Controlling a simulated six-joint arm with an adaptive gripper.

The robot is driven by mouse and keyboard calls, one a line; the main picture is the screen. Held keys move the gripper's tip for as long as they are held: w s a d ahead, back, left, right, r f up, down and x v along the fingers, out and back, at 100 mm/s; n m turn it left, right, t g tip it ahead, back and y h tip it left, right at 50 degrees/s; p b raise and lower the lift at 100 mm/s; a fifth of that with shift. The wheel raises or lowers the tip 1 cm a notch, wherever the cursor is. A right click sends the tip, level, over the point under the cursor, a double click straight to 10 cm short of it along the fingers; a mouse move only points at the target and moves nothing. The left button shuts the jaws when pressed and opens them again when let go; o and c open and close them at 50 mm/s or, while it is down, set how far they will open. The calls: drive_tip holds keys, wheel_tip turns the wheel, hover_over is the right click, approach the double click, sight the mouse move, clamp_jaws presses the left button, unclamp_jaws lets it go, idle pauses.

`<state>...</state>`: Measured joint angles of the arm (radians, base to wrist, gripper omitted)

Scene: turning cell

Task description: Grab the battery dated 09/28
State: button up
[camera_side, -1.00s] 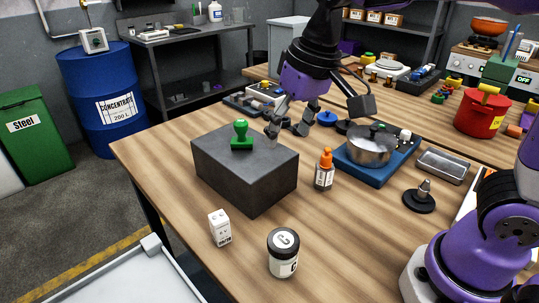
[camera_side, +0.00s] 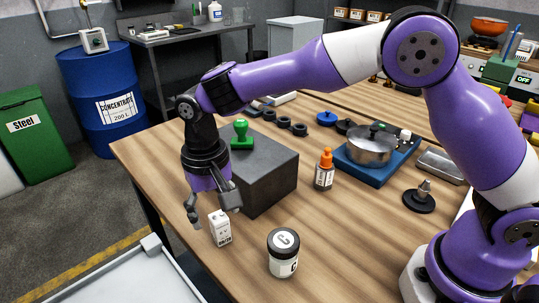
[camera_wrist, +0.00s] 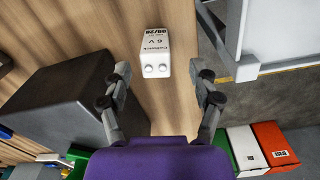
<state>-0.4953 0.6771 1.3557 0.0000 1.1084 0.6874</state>
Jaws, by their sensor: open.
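A white battery (camera_side: 220,228) stands upright on the wooden table, in front of the dark grey block. In the wrist view the battery (camera_wrist: 156,52) shows print reading 6 V and 09/28, with two round terminals on its near end. My gripper (camera_side: 213,214) is just above and beside the battery, pointing down. In the wrist view my gripper (camera_wrist: 162,82) has its fingers spread wide, with the battery lying ahead between their lines. The fingers appear apart from the battery, and nothing is held.
The dark grey block (camera_side: 262,180) stands close behind my gripper, with a green stamp (camera_side: 242,136) on top. A white jar with a black lid (camera_side: 283,254) stands to the right. An orange-capped bottle (camera_side: 324,170) and a blue scale with a pot (camera_side: 372,146) are farther back.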

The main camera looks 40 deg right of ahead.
sight(218, 217)
drive_tip(key=f, duration=0.4)
drive_tip(key=shift+d, duration=0.2)
drive_tip(key=shift+c, duration=0.4)
clamp_jaws()
drive_tip(key=shift+r, duration=0.15)
